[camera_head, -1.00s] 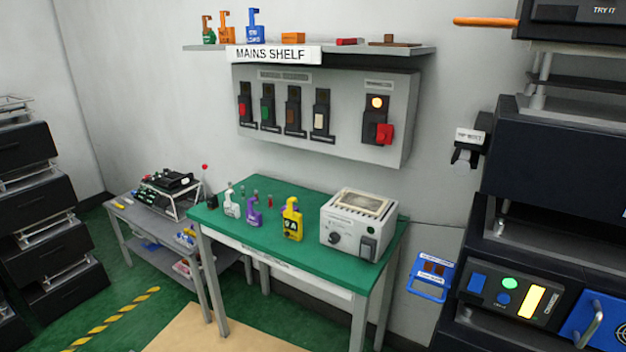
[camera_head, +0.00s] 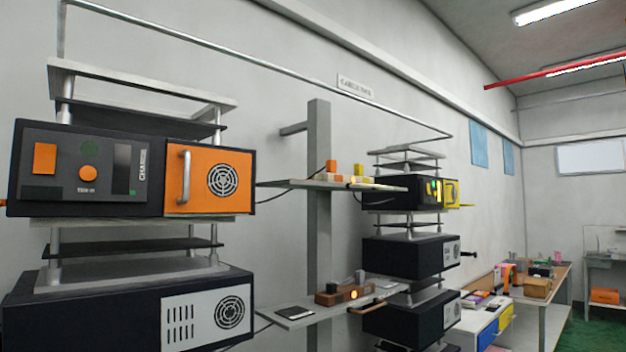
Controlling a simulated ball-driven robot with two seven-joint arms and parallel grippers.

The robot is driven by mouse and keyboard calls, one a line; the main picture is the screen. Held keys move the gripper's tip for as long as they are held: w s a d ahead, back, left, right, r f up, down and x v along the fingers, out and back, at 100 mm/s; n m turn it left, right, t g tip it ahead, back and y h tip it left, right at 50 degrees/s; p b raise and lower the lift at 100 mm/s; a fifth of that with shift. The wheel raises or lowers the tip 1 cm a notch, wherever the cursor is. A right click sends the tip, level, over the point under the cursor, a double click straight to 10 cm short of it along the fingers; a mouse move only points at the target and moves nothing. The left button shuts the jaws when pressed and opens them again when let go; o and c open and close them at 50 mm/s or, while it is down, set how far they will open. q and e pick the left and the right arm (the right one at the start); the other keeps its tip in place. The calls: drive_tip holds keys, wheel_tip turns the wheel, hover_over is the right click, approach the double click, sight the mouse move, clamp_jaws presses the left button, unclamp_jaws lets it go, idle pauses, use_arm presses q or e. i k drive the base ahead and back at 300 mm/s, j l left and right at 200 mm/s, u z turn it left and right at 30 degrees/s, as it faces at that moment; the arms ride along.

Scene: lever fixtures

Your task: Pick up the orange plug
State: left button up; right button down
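A small orange block-like piece (camera_head: 331,166), possibly the orange plug, stands on the upper wall shelf (camera_head: 285,184) near the middle of the head view. It is too small to make out its shape surely. A dark cable runs by its shelf. A small yellow piece (camera_head: 358,170) stands to its right, with low orange and yellow pieces around them. Neither of my grippers is in view.
A charger unit with an orange door (camera_head: 208,181) is close at left. A rack with a yellow-fronted unit (camera_head: 450,193) stands beyond the shelf. A lower shelf (camera_head: 295,313) holds a brown power block (camera_head: 343,294). Benches with boxes are at far right.

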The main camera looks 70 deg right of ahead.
sight(331, 166)
drive_tip(key=z, duration=2.4)
